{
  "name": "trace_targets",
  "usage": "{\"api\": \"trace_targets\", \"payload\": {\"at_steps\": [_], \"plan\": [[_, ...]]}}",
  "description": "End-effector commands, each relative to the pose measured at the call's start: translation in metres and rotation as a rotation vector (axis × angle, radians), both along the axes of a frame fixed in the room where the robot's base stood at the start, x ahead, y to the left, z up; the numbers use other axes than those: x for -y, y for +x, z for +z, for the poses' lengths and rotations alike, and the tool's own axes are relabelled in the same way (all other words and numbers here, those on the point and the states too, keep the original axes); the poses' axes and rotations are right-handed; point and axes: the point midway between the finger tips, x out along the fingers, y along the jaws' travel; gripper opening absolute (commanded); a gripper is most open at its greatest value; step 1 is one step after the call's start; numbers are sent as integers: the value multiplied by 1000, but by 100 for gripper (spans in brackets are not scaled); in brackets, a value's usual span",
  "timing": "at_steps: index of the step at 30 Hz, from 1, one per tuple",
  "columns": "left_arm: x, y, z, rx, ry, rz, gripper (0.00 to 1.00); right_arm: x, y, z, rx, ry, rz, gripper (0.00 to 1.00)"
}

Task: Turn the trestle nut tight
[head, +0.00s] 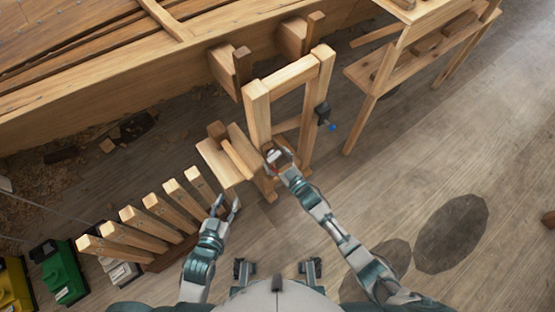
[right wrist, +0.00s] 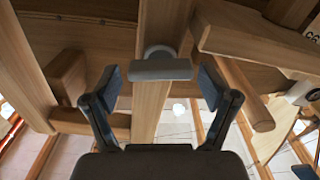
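The wooden trestle (head: 290,78) stands upright beside the hull. In the right wrist view a grey T-shaped nut (right wrist: 160,69) sits on the front of a wooden post (right wrist: 152,110), its bar level in the picture. My right gripper (head: 277,155) is at the trestle's left post. In the right wrist view its fingers (right wrist: 161,85) are open, one on each side of the nut, with gaps between. In the head view the gripper hides the nut. My left gripper (head: 226,206) is open and empty, low in front of the small wooden stand.
A small wooden stand (head: 218,160) is left of the trestle. A rack of upright wooden slats (head: 160,212) is further left. A black clamp-like part with a blue tip (head: 323,114) is on the right post. Wooden shelving (head: 400,75) stands right.

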Motion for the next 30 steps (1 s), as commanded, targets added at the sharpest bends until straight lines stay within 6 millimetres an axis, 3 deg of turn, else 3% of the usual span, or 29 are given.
{"api": "trace_targets", "payload": {"at_steps": [17, 30], "plan": [[0, -2, -1, -1, 3, -3, 40, 9, -8, -10, -15, -11, -3, 88], [0, -1, -1, -1, 1, -1, 40, 60, -80, -11, -16, -13, -3, 88]]}}
